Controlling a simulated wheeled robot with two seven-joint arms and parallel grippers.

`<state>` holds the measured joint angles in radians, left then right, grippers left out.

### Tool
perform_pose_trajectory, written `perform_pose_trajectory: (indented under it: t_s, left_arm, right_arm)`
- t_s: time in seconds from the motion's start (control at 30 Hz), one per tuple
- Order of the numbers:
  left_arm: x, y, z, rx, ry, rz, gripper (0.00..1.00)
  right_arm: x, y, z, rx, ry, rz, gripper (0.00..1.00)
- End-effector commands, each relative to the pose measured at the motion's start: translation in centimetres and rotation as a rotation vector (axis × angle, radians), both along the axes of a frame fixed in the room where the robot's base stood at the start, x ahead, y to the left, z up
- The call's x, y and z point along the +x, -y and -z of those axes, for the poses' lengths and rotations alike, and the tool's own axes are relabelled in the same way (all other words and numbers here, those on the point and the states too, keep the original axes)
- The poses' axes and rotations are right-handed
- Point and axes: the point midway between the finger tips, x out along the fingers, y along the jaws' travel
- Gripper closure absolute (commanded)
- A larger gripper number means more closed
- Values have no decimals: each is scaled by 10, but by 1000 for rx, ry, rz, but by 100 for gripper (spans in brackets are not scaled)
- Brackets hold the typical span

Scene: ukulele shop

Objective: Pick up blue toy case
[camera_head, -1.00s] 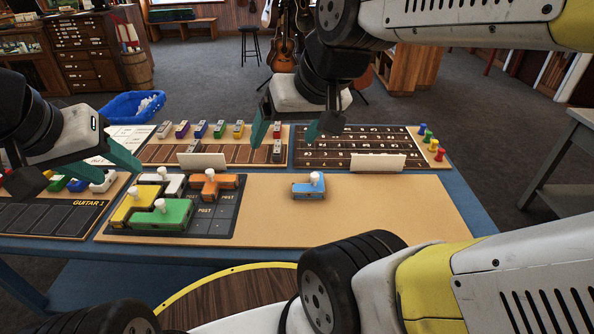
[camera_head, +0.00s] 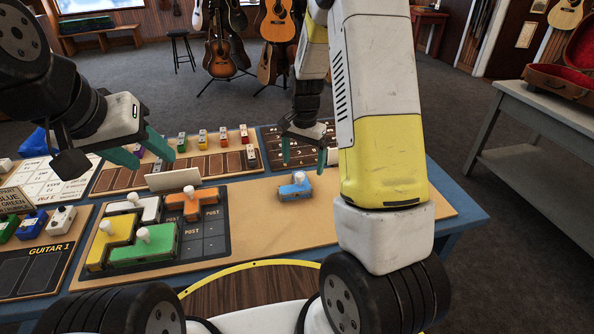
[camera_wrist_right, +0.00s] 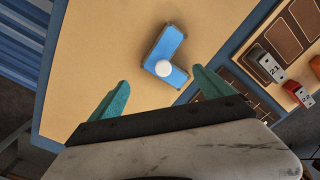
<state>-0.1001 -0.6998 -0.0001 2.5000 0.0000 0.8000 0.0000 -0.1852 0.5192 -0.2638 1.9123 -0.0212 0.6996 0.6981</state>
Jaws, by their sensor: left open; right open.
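The blue toy case (camera_head: 294,187) is a small L-shaped block with a white round knob on top. It lies on the bare tan part of the board, right of the dark puzzle grid. It also shows in the right wrist view (camera_wrist_right: 170,49), ahead of the fingers. My right gripper (camera_head: 304,153) is open and empty, above and just behind the case in the head view. In the wrist view its green fingers (camera_wrist_right: 157,90) are spread, with the case beyond their tips. My left gripper (camera_head: 160,155) is open and empty over the back-left board.
Orange (camera_head: 191,206), green (camera_head: 143,248), yellow (camera_head: 100,245) and white (camera_head: 150,211) knobbed cases sit on the dark grid. A white card (camera_head: 173,179) stands behind it. A GUITAR 1 board (camera_head: 40,262) lies at left. Tan board right of the blue case is partly hidden by my right arm.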

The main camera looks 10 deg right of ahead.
Motion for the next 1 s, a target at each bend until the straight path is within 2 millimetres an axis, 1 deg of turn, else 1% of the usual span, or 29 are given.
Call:
perform_pose_trajectory:
  t_s: [0.03,0.2,0.47,0.6,0.7,0.8,1.0]
  left_arm:
    - [0,0,0,0,0,0,52]
    - [0,0,0,0,0,0,52]
    - [0,0,0,0,0,0,52]
    - [0,0,0,0,0,0,52]
    - [0,0,0,0,0,0,52]
    - [0,0,0,0,0,0,52]
    - [0,0,0,0,0,0,52]
  right_arm:
    - [2,1,9,-8,-12,10,9]
    - [5,2,25,-17,-21,27,9]
    - [0,-1,55,-16,-23,25,9]
    - [-5,-4,77,-16,-24,25,9]
    - [-4,-3,89,-16,-22,26,9]
    - [-4,-3,94,-15,-21,25,9]
    - [-3,-4,95,-15,-19,25,9]
